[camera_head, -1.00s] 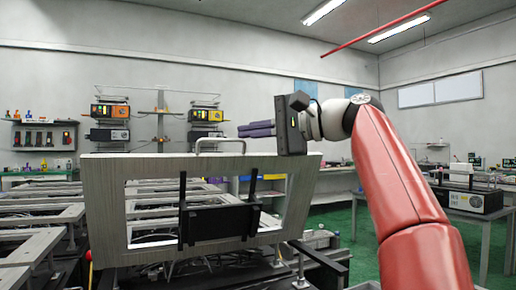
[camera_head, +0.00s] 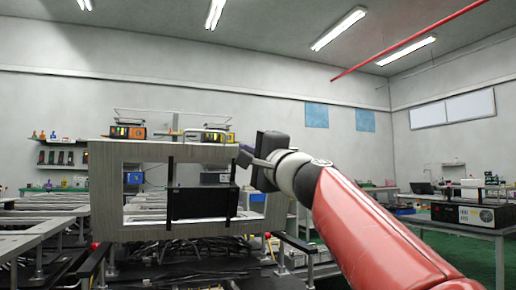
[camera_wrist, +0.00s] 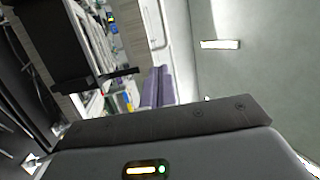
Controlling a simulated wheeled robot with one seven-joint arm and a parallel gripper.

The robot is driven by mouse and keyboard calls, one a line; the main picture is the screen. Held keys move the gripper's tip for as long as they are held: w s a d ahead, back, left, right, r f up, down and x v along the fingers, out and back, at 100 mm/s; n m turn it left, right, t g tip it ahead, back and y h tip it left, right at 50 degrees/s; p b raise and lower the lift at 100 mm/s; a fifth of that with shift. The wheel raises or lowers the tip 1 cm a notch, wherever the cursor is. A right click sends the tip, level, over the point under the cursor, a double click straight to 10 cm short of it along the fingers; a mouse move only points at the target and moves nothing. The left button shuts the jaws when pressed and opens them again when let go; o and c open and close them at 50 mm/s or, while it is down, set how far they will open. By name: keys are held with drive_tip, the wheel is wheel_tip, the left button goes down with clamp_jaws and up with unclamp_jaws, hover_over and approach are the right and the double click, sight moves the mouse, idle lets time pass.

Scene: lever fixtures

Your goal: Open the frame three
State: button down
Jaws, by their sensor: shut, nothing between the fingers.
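A grey frame (camera_head: 104,190) with a large rectangular opening stands raised and nearly upright in front of me, left of centre in the head view. Which number it bears I cannot read. A black box on two black straps (camera_head: 202,203) sits across its opening, and a black box also shows at the upper left of the wrist view (camera_wrist: 65,45). My gripper (camera_head: 268,148) is at the frame's upper right corner; it is shut and empty. Its dark front (camera_wrist: 185,122) fills the lower wrist view. Its fingertips are hard to make out, and I cannot tell whether it touches the frame.
Several flat grey frames (camera_head: 40,222) lie in rows on the left. Cables (camera_head: 190,250) and black supports lie beneath the raised frame. A bench with devices (camera_head: 465,215) stands at the right. Shelves with instruments line the back wall. Green floor shows at the right.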

sight(225, 139)
drive_tip(key=shift+p+x, duration=1.7)
drive_tip(key=shift+x, duration=2.25)
drive_tip(key=shift+r, duration=0.1)
